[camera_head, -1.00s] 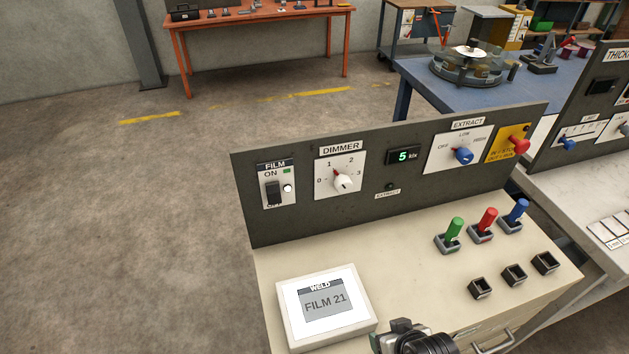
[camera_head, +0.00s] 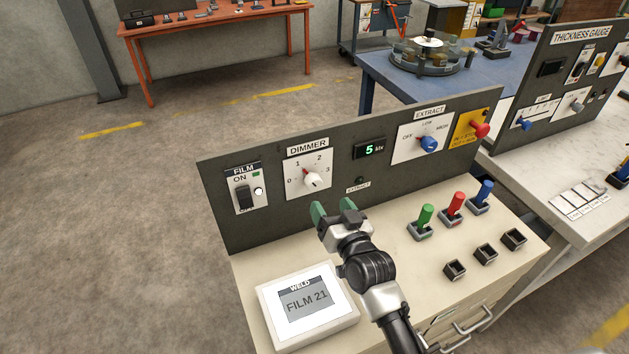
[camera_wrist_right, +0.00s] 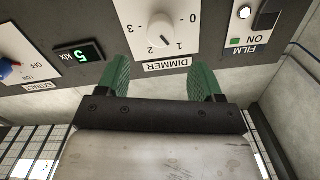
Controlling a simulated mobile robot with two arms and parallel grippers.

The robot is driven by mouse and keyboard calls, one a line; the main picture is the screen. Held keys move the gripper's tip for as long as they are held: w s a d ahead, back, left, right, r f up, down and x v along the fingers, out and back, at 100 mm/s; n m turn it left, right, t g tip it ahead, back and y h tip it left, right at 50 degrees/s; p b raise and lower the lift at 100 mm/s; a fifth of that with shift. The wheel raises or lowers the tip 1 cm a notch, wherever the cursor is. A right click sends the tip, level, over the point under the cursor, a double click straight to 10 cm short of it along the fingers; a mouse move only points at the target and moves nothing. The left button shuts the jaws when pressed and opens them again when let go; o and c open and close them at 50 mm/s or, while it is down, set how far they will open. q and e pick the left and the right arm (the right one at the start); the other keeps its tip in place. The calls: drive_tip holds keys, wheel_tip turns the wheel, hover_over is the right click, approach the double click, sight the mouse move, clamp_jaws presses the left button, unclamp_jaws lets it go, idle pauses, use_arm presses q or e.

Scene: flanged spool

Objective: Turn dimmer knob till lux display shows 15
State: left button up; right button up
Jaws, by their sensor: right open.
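The white dimmer knob (camera_head: 311,179) sits on its white dial plate marked 0 to 3 on the dark upright panel. It also shows in the right wrist view (camera_wrist_right: 160,36), upside down. The lux display (camera_head: 369,149) to its right reads 5 klx in green; it also shows in the wrist view (camera_wrist_right: 81,54). My right gripper (camera_head: 333,208) has green fingers, open and empty, a little below and in front of the knob, not touching it. In the wrist view the knob lies between and beyond the two fingertips (camera_wrist_right: 160,68). My left gripper is not in view.
Left of the dimmer is the film switch (camera_head: 245,197). Right are the blue extract knob (camera_head: 428,143) and a red button (camera_head: 479,129). Green, red and blue handles (camera_head: 425,222) stand on the bench. A tilted screen (camera_head: 307,304) reads FILM 21.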

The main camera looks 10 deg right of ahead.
sight(318, 186)
drive_tip(key=w, duration=0.3)
drive_tip(key=w+a+p, duration=0.1)
drive_tip(key=w, duration=0.2)
drive_tip(key=w+a, duration=0.1)
drive_tip(key=w, duration=0.2)
drive_tip(key=shift+d, duration=0.1)
drive_tip(key=c, duration=0.9)
drive_tip(key=shift+c, duration=0.2)
drive_tip(key=m, duration=0.5)
drive_tip(key=shift+f+m, duration=0.1)
drive_tip(key=shift+m, duration=0.2)
drive_tip(key=m, duration=0.6)
drive_tip(key=shift+d+f+b, duration=0.1)
drive_tip(key=shift+b, duration=0.25)
